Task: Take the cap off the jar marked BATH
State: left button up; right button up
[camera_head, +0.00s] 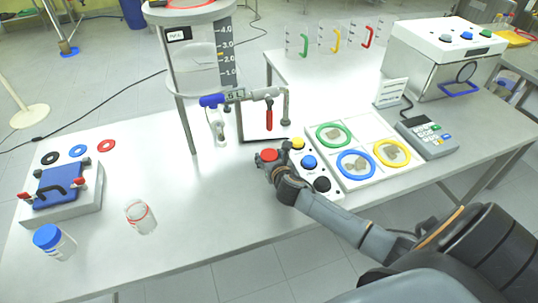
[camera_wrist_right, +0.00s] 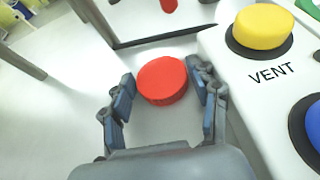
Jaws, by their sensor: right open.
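A jar with a blue cap (camera_head: 47,236) stands at the front left of the table, its cap on. A clear jar with a red ring near its top (camera_head: 140,217) stands to its right and seems to have no cap on. I cannot read BATH on either jar. My right gripper (camera_head: 266,164) is far to the right of both jars, low beside the button box. Its fingers are open around a red round cap-like piece (camera_wrist_right: 163,80), with gaps on both sides. Whether that piece lies on the table or tops something is unclear. My left gripper is out of view.
The button box (camera_head: 325,192), with a yellow VENT button (camera_wrist_right: 263,27), is close to my right gripper's right side. A stand with a valve pipe (camera_head: 235,97) rises behind. A blue-lidded box (camera_head: 62,195) sits at left. The table's front middle is clear.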

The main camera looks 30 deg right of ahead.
jog(key=c, duration=0.5)
jog(key=shift+r, duration=0.1)
